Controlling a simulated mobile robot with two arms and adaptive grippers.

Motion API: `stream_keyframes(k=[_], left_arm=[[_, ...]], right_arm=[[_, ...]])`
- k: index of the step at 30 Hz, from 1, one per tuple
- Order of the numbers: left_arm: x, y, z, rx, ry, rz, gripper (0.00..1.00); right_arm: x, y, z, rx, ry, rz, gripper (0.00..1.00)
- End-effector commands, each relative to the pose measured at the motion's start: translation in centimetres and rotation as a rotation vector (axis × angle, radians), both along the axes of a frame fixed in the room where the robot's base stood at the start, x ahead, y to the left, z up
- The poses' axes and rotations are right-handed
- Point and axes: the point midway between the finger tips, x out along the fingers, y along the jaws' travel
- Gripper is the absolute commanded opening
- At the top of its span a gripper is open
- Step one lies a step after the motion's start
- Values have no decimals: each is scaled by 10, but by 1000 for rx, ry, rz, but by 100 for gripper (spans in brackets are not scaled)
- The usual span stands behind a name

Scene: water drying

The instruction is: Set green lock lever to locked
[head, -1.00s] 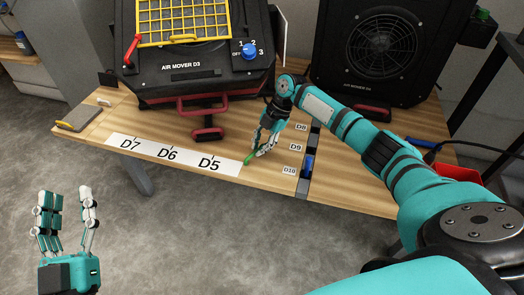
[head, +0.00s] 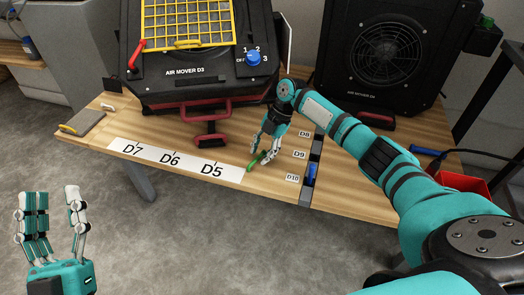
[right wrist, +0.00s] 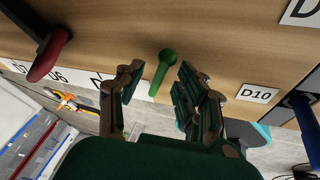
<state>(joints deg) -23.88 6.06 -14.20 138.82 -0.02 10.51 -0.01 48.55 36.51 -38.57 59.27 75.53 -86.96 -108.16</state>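The green lock lever (head: 254,164) sits at the front edge of the wooden bench, just right of the D5 label. In the right wrist view the green lever (right wrist: 161,72) has a round pivot end and a straight handle, and it lies in the gap between my fingers. My right gripper (head: 262,156) is at the lever with its fingers apart. In the right wrist view my right gripper (right wrist: 153,88) is open around the lever's handle, without clear contact. My left gripper (head: 53,208) is open and empty, over the floor at the lower left.
Air mover D3 (head: 200,72) stands at the back of the bench, with a red-handled lever (head: 211,140) in front. A blue lever (head: 310,174) is beside the D10 label (head: 292,178). Air mover D4 (head: 385,50) is at the back right. A tablet-like board (head: 81,123) lies at left.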

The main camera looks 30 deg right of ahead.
Motion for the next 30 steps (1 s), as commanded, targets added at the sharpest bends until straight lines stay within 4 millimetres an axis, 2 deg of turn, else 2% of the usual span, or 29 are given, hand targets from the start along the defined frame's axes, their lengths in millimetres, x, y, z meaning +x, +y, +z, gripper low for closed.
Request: stream_keyframes(k=[6,10,21,25,30], left_arm=[[0,0,1,-1,-1,-1,40],[0,0,1,-1,-1,-1,40],[0,0,0,0,-1,0,40],[0,0,0,0,0,0,40],[0,0,0,0,0,0,40]], right_arm=[[0,-1,1,0,0,-1,36],[1,-6,11,0,-2,-2,36],[-1,-37,79,-1,-4,-1,36],[-1,-45,97,-1,-2,-1,36],[-2,-50,108,0,0,0,36]])
